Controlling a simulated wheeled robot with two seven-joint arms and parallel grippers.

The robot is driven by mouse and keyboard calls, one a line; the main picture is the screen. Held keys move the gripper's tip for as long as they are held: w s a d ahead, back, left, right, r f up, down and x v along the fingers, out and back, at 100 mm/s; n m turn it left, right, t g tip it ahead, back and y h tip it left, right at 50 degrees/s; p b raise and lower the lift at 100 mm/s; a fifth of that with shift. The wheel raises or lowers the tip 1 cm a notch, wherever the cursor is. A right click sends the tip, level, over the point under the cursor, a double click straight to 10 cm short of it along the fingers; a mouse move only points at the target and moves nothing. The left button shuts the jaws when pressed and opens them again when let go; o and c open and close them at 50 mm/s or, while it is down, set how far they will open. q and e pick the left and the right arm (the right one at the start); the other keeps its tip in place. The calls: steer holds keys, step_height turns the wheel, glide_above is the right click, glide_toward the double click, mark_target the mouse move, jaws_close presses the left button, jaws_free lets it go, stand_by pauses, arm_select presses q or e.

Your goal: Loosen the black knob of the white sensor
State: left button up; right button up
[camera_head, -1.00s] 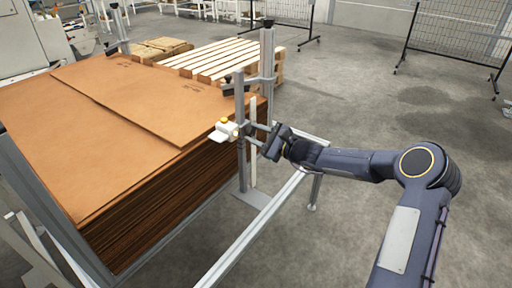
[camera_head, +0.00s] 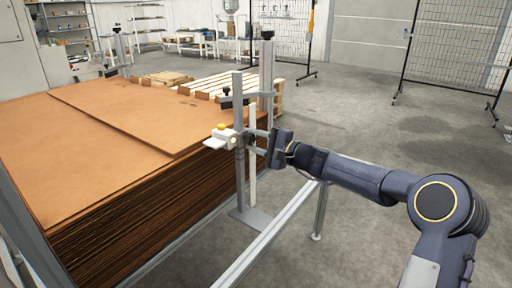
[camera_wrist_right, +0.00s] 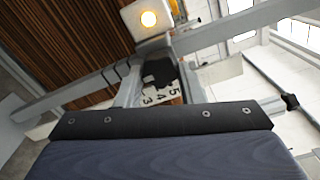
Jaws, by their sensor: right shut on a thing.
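The white sensor (camera_head: 217,141) with a yellow top sits on an upright metal post at the right edge of the cardboard stack. In the right wrist view the sensor (camera_wrist_right: 147,18) shows a lit round lamp at the top. My right gripper (camera_head: 250,141) reaches the post from the right, at the sensor's height. In the right wrist view the black knob (camera_wrist_right: 159,72) lies between its two grey fingers, beside a white number scale (camera_wrist_right: 162,94). The fingers are shut on the knob; their contact is partly hidden. My left gripper is not in view.
The cardboard stack (camera_head: 110,130) fills the left side. A taller post (camera_head: 267,75) with a black top knob stands behind the sensor's post. A low metal rail (camera_head: 262,243) runs below my right arm. A wooden pallet (camera_head: 218,84) lies behind; open floor is on the right.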

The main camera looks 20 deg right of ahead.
steer(key=shift+r, duration=0.1)
stand_by(0.3)
steer(key=o, duration=1)
steer(key=v, duration=0.7)
steer(key=shift+s+d, duration=0.25)
steer(key=shift+s, duration=0.1)
